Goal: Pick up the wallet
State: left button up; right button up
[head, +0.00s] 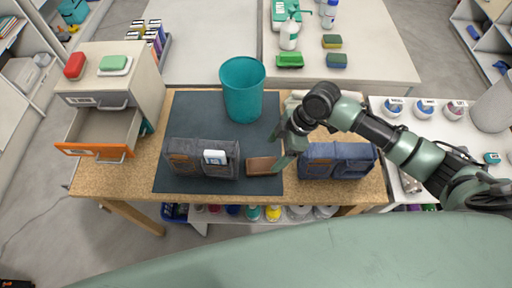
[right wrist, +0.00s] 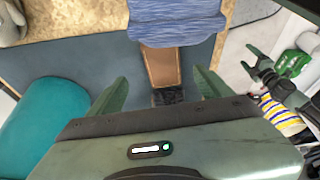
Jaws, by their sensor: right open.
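The wallet (head: 261,166) is a small brown item on the dark mat (head: 208,110), near its front right corner. My right gripper (head: 283,158) is low over the mat's right edge, close beside the wallet on its right. In the right wrist view, its two green fingers (right wrist: 160,92) are spread apart. A brown piece that looks like the wallet (right wrist: 162,67) lies between and just beyond the fingertips, with a dark part at its near end. Contact cannot be told. My left gripper does not show in the head view.
Folded jeans lie on both sides, a grey pair (head: 202,172) with a white-and-blue item in its pocket and a blue pair (head: 338,165). A teal bin (head: 243,90) stands behind. A drawer (head: 97,140) is open at left. Bare cork table (head: 130,182) shows at front left.

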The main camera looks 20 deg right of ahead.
aim_at(263, 165)
jog(key=a+f, duration=0.1)
jog(key=s+a+f+p, duration=0.1)
jog(key=shift+f+p, duration=0.3)
jog(key=f, duration=0.1)
jog(key=w+f, duration=0.1)
jog(key=shift+a+f+p, duration=0.3)
jog(key=shift+a+p, duration=0.05)
jog(key=shift+a, duration=0.05)
jog(key=shift+a+f, duration=0.2)
jog(key=shift+f, duration=0.35)
jog(key=c, duration=1.6)
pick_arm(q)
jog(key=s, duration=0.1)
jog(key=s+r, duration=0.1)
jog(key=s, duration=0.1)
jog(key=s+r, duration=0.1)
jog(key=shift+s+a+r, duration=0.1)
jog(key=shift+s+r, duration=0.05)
pick_arm(e)
jog(key=shift+r, duration=0.1)
jog(key=shift+r, duration=0.1)
